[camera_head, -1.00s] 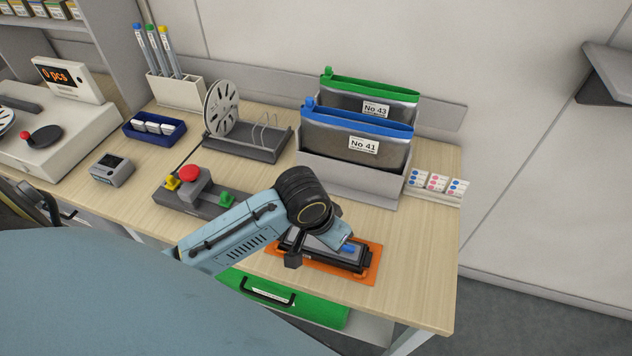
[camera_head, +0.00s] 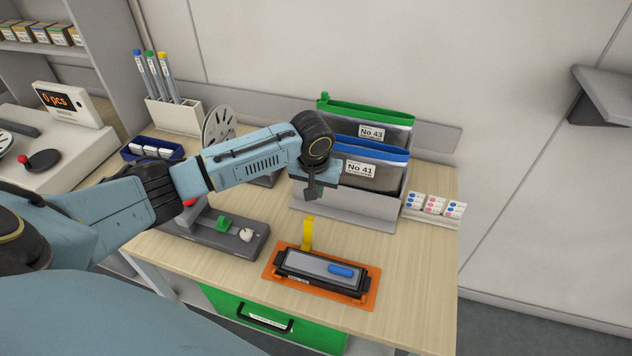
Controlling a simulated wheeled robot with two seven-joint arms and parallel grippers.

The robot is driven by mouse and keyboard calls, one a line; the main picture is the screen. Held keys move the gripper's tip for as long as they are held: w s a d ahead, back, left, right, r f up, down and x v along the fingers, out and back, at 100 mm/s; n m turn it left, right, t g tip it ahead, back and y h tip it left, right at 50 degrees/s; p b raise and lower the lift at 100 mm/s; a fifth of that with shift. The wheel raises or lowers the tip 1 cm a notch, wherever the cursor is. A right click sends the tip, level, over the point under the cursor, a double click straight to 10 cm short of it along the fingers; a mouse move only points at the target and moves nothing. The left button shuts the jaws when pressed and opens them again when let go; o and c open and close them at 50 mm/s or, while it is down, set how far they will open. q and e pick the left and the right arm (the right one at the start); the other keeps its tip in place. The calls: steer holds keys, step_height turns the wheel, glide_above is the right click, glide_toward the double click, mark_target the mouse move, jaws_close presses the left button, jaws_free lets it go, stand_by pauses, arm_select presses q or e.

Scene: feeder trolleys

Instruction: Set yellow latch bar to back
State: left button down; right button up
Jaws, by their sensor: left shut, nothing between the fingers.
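The yellow latch bar (camera_head: 308,233) stands upright at the back edge of a black device (camera_head: 352,294) with a grey top and a blue piece (camera_head: 341,270). The device lies on an orange mat (camera_head: 372,296) near the table's front edge. My left gripper (camera_head: 314,194) is shut and empty. It hangs above and behind the latch bar, in front of the bag holder, with a visible gap to the bar. My right gripper is out of view.
A grey bag holder (camera_head: 335,213) with green and blue bags stands behind. A control box (camera_head: 245,241) with a green and a white control lies to the left, partly hidden by my left arm. Bare wood is free right of the mat.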

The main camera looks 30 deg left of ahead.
mark_target(307, 234)
arm_select(q)
steer(key=f, duration=0.4)
steer(key=shift+w, duration=0.2)
steer(key=s, duration=0.1)
steer(key=s+p, duration=0.1)
steer(key=s, duration=0.1)
steer(key=shift+s+d+r, duration=0.25)
steer(key=shift+d, duration=0.1)
